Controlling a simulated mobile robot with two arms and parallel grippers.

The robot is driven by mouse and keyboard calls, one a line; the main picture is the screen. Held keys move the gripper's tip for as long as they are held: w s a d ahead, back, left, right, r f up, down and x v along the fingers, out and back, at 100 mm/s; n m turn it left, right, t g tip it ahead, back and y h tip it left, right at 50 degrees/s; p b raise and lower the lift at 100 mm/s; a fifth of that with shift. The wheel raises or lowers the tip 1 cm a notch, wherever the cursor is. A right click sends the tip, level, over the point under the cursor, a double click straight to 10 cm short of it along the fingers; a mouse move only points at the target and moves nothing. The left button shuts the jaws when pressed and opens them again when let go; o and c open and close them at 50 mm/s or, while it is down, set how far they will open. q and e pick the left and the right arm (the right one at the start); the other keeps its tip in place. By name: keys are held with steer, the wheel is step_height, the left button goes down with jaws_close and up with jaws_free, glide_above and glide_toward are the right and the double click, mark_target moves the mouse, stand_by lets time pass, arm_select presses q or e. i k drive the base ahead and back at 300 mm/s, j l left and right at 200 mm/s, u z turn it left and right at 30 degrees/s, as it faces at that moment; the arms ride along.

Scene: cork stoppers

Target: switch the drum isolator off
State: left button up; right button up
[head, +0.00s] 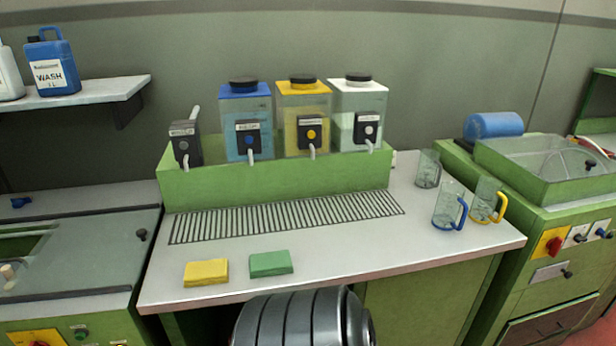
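Two rotary isolator switches show, each a red knob on a yellow plate. One isolator (553,243) is on the front of the green machine at the right. Its red handle looks tilted, but I cannot read its marking. The other isolator (36,338) is on the green machine at the lower left, cut off by the bottom edge. I cannot tell from labels which one belongs to the drum. Neither of my grippers is in view.
Dark knobs (580,238) sit beside the right isolator. The middle bench (350,245) holds a yellow sponge (206,272), a green sponge (270,263), glass mugs (449,207) and three dispensers (304,105). A blue wash jug (52,66) stands on the left shelf. The bench's middle is clear.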

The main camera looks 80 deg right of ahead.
mark_target(553, 245)
steer(key=z, duration=4.3)
